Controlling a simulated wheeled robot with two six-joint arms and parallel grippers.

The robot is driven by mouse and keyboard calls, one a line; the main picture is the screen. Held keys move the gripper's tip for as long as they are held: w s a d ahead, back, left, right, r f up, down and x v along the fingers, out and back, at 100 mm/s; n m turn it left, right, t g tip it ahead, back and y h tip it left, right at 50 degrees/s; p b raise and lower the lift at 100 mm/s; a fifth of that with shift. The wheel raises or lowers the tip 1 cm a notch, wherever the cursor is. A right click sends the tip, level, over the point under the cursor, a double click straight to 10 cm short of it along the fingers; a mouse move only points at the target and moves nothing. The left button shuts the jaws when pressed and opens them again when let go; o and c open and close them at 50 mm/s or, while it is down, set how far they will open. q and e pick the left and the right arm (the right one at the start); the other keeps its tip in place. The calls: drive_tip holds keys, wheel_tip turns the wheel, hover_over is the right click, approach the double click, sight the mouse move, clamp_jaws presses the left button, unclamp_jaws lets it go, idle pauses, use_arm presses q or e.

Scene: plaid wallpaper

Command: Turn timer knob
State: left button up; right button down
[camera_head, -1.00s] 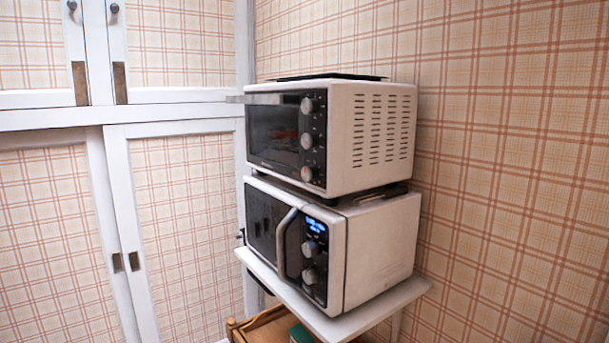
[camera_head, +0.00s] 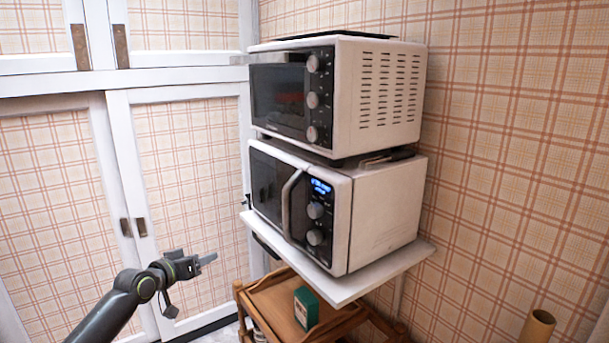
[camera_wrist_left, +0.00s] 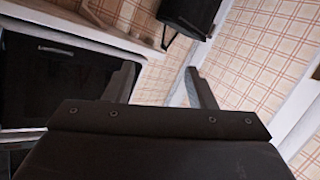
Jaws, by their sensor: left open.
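A white toaster oven (camera_head: 388,95) with a dark glass door stands on top of a white microwave (camera_head: 385,215). The oven's front panel has three round knobs in a column: top (camera_head: 312,64), middle (camera_head: 312,100) and bottom (camera_head: 312,134). The microwave has two knobs, upper (camera_head: 315,210) and lower (camera_head: 315,237), below a lit blue display (camera_head: 320,186). Which knob is the timer is too small to read. My left gripper (camera_head: 205,262) is low and left of both appliances, touching neither. Its two fingers stand apart and empty in the left wrist view (camera_wrist_left: 160,88). My right gripper is not in view.
A white shelf (camera_head: 345,285) carries the microwave. Below it stands a wooden cart (camera_head: 275,300) with a green box (camera_head: 306,308). White cupboard doors (camera_head: 185,180) are at the left. A brown tube (camera_head: 537,325) is at lower right.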

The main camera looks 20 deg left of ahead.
use_arm(q)
drive_tip(key=s+d+r+m+t+h, duration=0.1)
drive_tip(key=d+r+m+h, duration=0.15)
drive_tip(key=r, duration=0.75)
drive_tip(key=d+r+m+h, duration=0.15)
drive_tip(key=d+r, duration=0.25)
drive_tip(key=r, duration=0.5)
drive_tip(key=s+d+r+m+g+h, duration=0.1)
drive_tip(key=s+d+r+m+h, duration=0.15)
drive_tip(key=s+d+r, duration=0.35)
drive_tip(key=s+d+r+m+g+h, duration=0.1)
drive_tip(key=s+d+r+m+h, duration=0.15)
drive_tip(key=s+d+r, duration=0.4)
drive_tip(key=n+p, duration=0.1)
drive_tip(key=p, duration=0.4)
approach(311, 135)
drive_tip(key=x, duration=0.7)
drive_tip(key=shift+w+r, duration=0.1)
drive_tip(key=shift+w+d, duration=0.45)
drive_tip(key=shift+w, duration=0.1)
drive_tip(key=c, duration=1)
